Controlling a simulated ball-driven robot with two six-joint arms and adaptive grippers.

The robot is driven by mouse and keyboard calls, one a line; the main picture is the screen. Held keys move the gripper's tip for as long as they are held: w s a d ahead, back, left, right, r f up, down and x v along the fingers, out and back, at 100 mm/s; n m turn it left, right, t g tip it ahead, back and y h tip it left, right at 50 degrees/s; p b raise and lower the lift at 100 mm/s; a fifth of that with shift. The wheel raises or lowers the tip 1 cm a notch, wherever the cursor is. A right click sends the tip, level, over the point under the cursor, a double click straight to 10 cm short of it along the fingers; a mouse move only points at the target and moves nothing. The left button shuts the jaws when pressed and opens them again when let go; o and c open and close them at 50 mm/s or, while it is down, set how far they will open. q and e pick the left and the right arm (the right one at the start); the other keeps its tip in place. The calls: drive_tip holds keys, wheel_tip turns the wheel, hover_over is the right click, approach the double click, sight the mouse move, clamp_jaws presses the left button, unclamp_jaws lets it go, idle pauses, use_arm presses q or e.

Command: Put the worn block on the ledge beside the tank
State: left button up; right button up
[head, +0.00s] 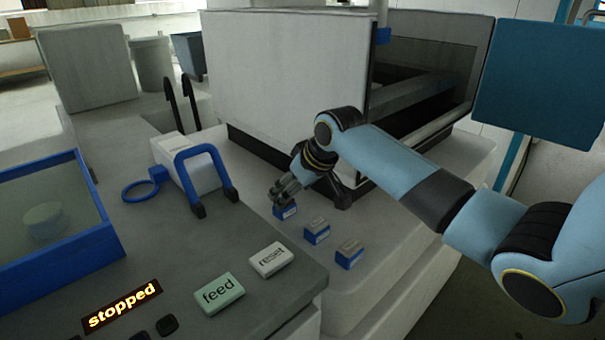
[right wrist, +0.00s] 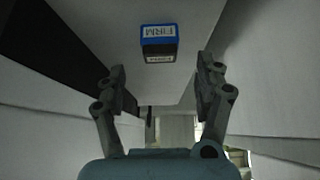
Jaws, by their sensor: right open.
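Three small blue-and-grey blocks stand in a row on the pale ledge (head: 375,285) beside the big white tank (head: 290,75): a far block (head: 285,211), a middle block (head: 317,231) and a near block (head: 349,254). My right gripper (head: 284,192) is open at the far block, partly covering it. I cannot tell which block is the worn one. My left gripper is not in view.
The grey console left of the ledge carries a green "feed" button (head: 219,293), a white "reset" button (head: 271,260) and a "stopped" display (head: 121,305). A blue handle (head: 200,165) stands up near the ledge. A blue-framed glass case (head: 60,215) is at left.

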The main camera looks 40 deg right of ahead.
drive_tip(key=p+v, duration=0.1)
drive_tip(key=v, duration=0.6)
drive_tip(key=shift+r, duration=0.15)
drive_tip(key=shift+s, duration=0.15)
